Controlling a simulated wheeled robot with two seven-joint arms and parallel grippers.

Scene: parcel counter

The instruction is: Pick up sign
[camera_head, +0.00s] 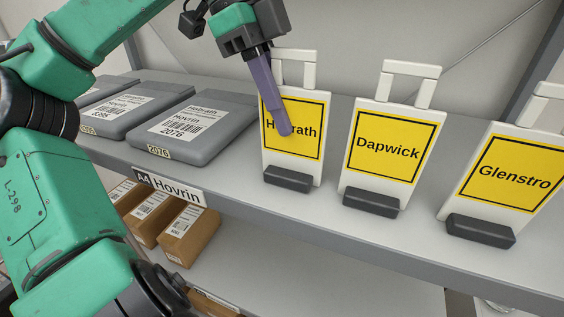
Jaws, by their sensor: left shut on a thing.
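My left gripper (284,130) comes down from above at the sign's left side. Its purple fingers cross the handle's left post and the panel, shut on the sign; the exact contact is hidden. Two similar signs, "Dapwick" (388,147) and "Glenstro" (512,178), stand to the right. My right gripper is out of view.
Grey flat parcels (205,118) with labels lie on the shelf (330,225) to the left. Brown boxes (190,234) sit on the lower shelf, below a "Hovrin" label (172,187). A pale wall (420,50) stands behind the signs.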

